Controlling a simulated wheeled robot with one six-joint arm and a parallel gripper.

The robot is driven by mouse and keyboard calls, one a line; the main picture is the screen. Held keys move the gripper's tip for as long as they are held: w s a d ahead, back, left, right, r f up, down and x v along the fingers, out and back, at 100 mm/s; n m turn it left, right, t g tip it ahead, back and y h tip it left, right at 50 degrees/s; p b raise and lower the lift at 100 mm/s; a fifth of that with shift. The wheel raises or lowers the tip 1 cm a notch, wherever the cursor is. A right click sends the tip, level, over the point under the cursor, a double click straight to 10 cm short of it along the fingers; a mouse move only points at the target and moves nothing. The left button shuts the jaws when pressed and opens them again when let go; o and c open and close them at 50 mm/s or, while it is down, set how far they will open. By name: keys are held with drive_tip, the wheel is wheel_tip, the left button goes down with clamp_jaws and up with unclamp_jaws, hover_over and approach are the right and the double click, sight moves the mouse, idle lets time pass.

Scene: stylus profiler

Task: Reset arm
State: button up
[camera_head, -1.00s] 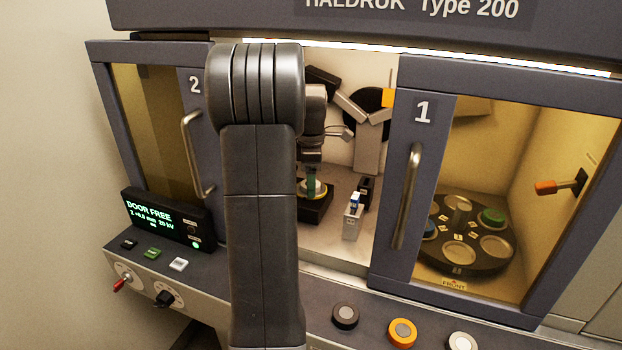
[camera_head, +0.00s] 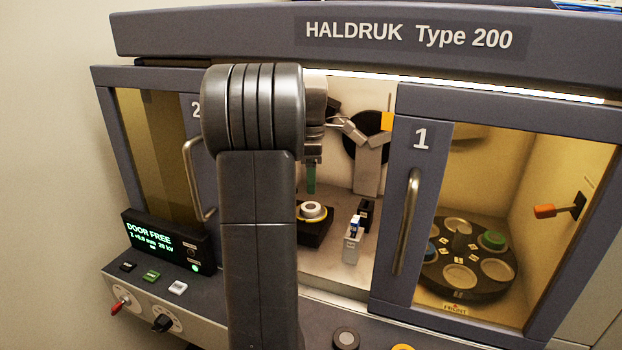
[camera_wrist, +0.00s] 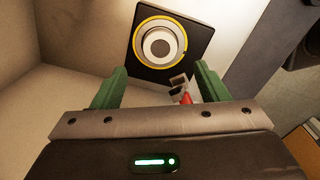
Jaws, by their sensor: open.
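My gripper (camera_head: 311,178) is inside the machine's middle opening, above a black square stage (camera_head: 318,234). A round pale disc with a yellow ring (camera_head: 312,211) sits on the stage. In the wrist view my gripper's green fingers (camera_wrist: 160,68) are spread apart with nothing between them. The disc (camera_wrist: 159,44) shows beyond the fingertips, apart from them. In the head view my dark arm hides part of the opening and part of door 2.
Door 1 (camera_head: 408,220) stands right of the opening, with a round carousel (camera_head: 466,262) behind its glass. Door 2 (camera_head: 155,150) is at left. A small pale block with a blue top (camera_head: 352,245) stands right of the stage. The display (camera_head: 165,240) reads DOOR FREE.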

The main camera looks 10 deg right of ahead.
sight(311, 206)
idle(0.5)
wheel_tip(311, 206, down, 7)
drive_tip(key=shift+f, duration=0.2)
wheel_tip(311, 206, up, 3)
drive_tip(key=shift+r, duration=0.1)
drive_tip(key=shift+s+a+r, duration=0.15)
drive_tip(key=shift+s, duration=0.1)
drive_tip(key=shift+s+a+b, duration=0.2)
drive_tip(key=shift+s+b, duration=0.1)
drive_tip(key=shift+s, duration=0.05)
drive_tip(key=shift+w, duration=0.1)
